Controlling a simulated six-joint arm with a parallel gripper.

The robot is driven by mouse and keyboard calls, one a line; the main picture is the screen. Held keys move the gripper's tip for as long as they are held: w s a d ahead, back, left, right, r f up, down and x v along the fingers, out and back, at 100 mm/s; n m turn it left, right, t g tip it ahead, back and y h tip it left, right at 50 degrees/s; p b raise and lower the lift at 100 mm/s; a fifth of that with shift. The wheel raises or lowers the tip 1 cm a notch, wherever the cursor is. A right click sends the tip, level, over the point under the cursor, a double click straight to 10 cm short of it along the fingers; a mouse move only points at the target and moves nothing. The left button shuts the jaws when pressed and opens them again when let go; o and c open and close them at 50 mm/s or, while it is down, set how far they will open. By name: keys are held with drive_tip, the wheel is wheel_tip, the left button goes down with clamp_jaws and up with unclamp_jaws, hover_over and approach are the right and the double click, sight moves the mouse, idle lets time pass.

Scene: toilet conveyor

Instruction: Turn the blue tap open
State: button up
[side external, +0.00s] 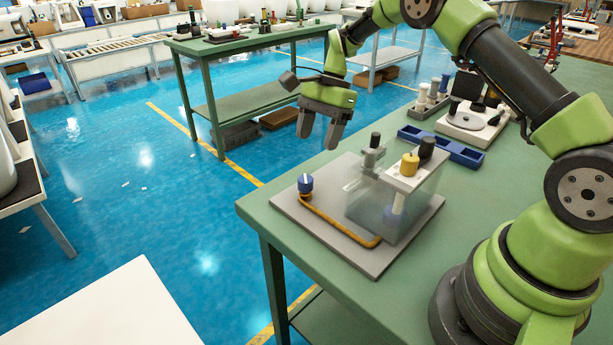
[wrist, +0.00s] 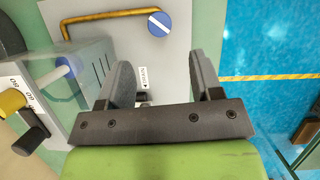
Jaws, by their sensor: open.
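The blue tap (side external: 305,183) is a small round knob with a white line across its top, at the left corner of a grey plate (side external: 333,236). An orange pipe (side external: 340,228) runs from it along the plate. In the wrist view the tap (wrist: 159,24) is at the top, beyond the fingertips. My gripper (side external: 321,143) is above the plate's far edge, apart from the tap. Its two fingers point down, are spread open and hold nothing; they also show in the wrist view (wrist: 162,78).
A clear box (side external: 382,208) with a yellow knob (side external: 410,164) and a black knob (side external: 427,147) stands on the plate, right of the tap. A blue tray (side external: 440,146) lies behind it. The green table (side external: 492,196) ends just left of the plate, with blue floor beyond.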

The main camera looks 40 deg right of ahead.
sight(307, 178)
drive_tip(key=x, duration=0.9)
drive_tip(key=shift+f, duration=0.15)
drive_tip(key=c, duration=0.9)
